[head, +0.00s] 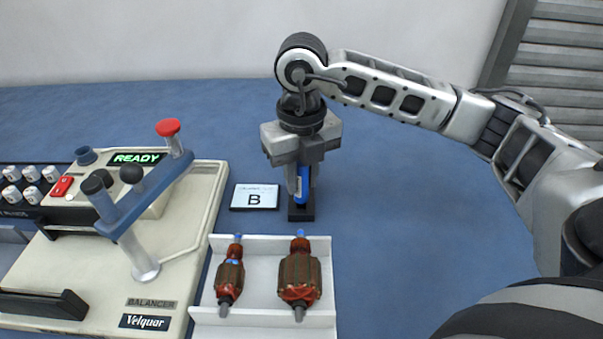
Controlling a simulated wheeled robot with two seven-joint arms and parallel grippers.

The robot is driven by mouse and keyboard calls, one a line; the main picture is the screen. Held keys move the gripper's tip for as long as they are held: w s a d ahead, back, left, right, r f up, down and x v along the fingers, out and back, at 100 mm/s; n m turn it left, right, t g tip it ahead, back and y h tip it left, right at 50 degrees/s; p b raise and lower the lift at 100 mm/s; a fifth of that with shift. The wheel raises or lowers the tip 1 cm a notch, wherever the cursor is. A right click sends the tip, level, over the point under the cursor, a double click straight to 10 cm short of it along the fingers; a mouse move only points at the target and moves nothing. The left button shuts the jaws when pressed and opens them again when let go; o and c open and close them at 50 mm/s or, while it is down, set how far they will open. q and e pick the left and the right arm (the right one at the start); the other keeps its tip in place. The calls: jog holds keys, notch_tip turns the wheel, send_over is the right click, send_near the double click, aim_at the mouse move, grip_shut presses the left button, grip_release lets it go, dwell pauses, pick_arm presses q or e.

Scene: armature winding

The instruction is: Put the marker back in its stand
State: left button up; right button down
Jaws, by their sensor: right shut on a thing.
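My right gripper (302,178) points straight down and is shut on the blue marker (302,184). The marker is upright between the fingers, and its upper part is hidden by the gripper. A small dark stand (301,212) sits on the blue table directly below. The marker's lower end is at the stand, but I cannot tell whether it is seated inside or just above it. My left gripper is not in view.
A card marked B (255,197) lies left of the stand. A white tray (264,305) with two copper-wound armatures is in front. The balancer machine (180,270), with a red-knobbed lever (169,128), fills the left. The table right of the stand is clear.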

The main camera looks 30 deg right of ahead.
jog(key=shift+f+b, duration=0.65)
jog(key=shift+f, duration=0.15)
dwell(0.4)
jog(key=c, duration=1.1)
grip_release()
jog(key=shift+c, duration=0.2)
notch_tip(320, 180, up, 16)
jog(key=p, duration=0.3)
